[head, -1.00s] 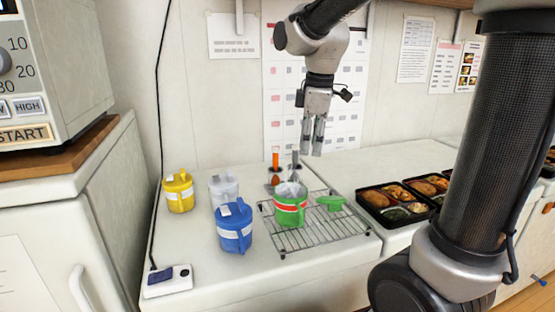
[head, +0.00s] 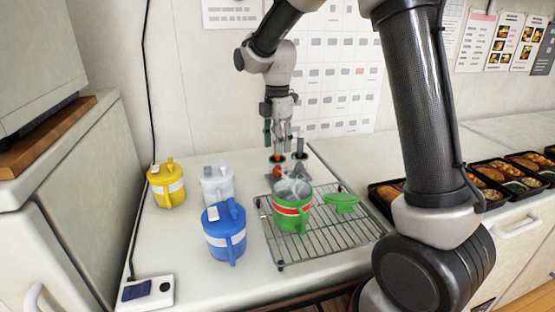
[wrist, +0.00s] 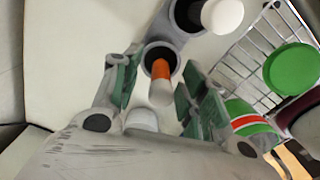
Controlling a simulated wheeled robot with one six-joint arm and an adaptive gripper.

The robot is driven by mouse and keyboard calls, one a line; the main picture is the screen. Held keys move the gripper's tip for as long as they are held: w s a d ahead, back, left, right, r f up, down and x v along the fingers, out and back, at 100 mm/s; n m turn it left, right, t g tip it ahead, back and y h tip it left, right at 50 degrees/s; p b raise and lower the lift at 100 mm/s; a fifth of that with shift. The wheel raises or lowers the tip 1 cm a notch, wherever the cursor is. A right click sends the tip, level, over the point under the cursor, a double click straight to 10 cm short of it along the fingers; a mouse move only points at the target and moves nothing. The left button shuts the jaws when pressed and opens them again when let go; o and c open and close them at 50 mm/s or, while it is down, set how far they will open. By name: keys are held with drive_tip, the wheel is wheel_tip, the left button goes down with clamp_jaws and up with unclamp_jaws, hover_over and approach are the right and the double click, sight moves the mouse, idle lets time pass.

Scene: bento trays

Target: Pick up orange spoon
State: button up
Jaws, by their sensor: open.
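The orange spoon (head: 277,150) stands upright in a dark-mouthed grey holder at the back of the counter. In the wrist view its orange handle (wrist: 160,70) has a pale end that points toward the camera. My gripper (head: 277,136) is open, pointing down over the spoon's handle. In the wrist view my gripper (wrist: 158,84) has its green-lined fingers on either side of the handle, with gaps showing. I cannot tell how far down the fingers reach along it.
A second holder with a grey, white-ended utensil (wrist: 222,16) stands close beside. A wire rack (head: 330,240) carries a green cup (head: 291,212) and a green lid (head: 341,203). Blue (head: 225,232), white (head: 217,186) and yellow (head: 167,186) cups stand left. Bento trays (head: 384,192) lie right.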

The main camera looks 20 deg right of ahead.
drive_tip(key=shift+f, duration=0.9)
clamp_jaws()
